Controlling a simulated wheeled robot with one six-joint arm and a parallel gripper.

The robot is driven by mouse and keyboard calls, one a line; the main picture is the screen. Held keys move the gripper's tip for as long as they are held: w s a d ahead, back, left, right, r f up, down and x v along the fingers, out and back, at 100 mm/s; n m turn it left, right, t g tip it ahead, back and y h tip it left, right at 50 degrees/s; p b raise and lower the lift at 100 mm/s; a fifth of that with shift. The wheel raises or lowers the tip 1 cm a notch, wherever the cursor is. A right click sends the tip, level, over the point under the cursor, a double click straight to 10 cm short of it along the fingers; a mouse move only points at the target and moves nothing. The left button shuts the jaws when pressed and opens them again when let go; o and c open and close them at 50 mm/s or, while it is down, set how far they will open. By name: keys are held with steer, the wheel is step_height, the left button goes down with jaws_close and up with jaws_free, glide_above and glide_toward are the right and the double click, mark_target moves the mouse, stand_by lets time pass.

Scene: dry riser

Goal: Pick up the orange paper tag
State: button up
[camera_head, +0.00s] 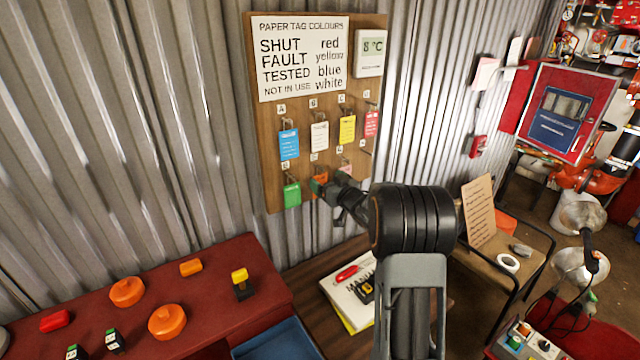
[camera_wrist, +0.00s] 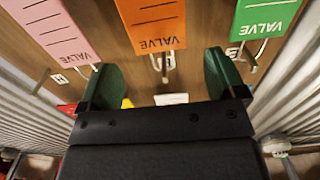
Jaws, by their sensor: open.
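The orange paper tag (camera_wrist: 152,20) hangs on a hook on the wooden board, between a pink tag (camera_wrist: 45,30) and a green tag (camera_wrist: 268,20). It reads VALVE and appears upside down in the wrist view. In the head view only part of the orange tag (camera_head: 318,184) shows behind my gripper (camera_head: 332,186). In the wrist view my gripper (camera_wrist: 160,68) is open and empty, its two green fingers spread to either side of the orange tag's line.
The wooden board (camera_head: 264,120) also holds blue (camera_head: 289,144), white (camera_head: 319,136), yellow (camera_head: 347,128) and red (camera_head: 371,123) tags close above. A red bench (camera_head: 215,285) with orange caps stands below left. A small table (camera_head: 520,258) stands to the right.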

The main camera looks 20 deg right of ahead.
mark_target(320, 176)
steer(key=shift+w+a+p, duration=0.2)
steer(key=shift+w, duration=0.7)
steer(key=shift+w+a+p, duration=0.2)
steer(key=shift+w, duration=0.65)
steer(key=c, duration=1)
steer(key=shift+r+b, duration=0.3)
steer(key=shift+r, duration=0.3)
steer(key=s+d+b, duration=0.1)
steer(key=s, duration=0.8)
steer(key=s+d+b, duration=0.2)
steer(key=s, duration=0.6)
steer(key=shift+s+d, duration=0.25)
steer(key=shift+s, duration=0.15)
